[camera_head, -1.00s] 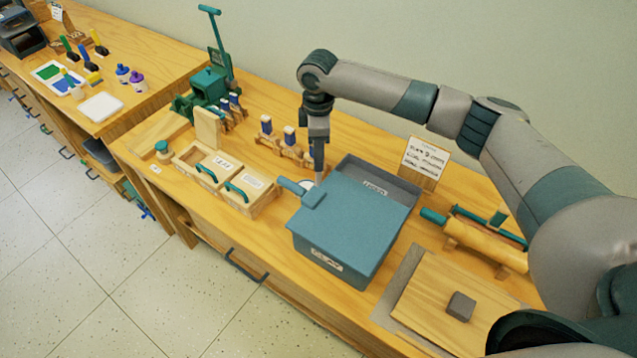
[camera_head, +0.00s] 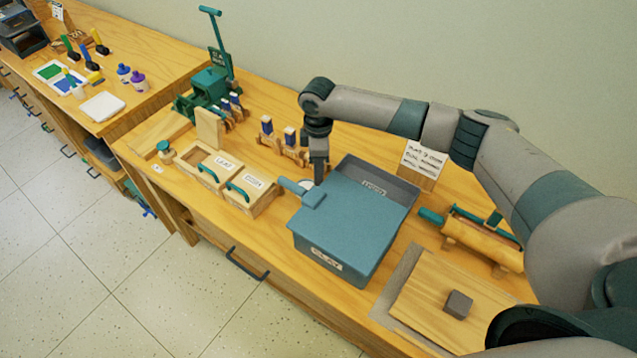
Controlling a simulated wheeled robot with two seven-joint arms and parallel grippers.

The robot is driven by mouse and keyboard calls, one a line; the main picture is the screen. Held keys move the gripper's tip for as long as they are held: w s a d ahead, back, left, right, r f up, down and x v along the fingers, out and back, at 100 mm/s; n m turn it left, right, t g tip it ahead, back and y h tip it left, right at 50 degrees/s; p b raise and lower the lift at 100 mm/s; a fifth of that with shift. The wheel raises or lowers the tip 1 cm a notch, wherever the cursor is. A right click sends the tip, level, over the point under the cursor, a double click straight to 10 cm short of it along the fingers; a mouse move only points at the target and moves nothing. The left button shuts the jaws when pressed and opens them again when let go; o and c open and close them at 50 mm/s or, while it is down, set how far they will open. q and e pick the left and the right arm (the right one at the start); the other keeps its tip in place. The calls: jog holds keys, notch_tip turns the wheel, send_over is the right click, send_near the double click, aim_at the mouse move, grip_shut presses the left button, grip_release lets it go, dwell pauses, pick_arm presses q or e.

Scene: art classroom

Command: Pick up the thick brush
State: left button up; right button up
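I cannot tell for sure which thing is the thick brush. Two blue-topped pieces (camera_head: 267,124) stand in a wooden rack (camera_head: 292,153) behind the blue bin. My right gripper (camera_head: 318,178) points straight down between this rack and the bin's handle, beside a small white round thing (camera_head: 306,184). Its fingertips are low and partly hidden, so I cannot see whether they are open or hold anything. My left gripper is not in view.
A blue bin (camera_head: 345,225) with a handled lid stands just in front of my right gripper. Two wooden boxes (camera_head: 250,190) with green handles are to its left. A roller (camera_head: 480,240), a sign (camera_head: 424,158) and a wooden board (camera_head: 430,305) are to the right.

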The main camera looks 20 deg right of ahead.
jog(key=shift+c, duration=0.5)
grip_shut()
jog(key=shift+r, duration=0.1)
notch_tip(320, 180, up, 8)
jog(key=b, duration=0.3)
jog(key=shift+r, duration=0.2)
jog(key=shift+r+b, duration=0.3)
jog(key=shift+r, duration=0.45)
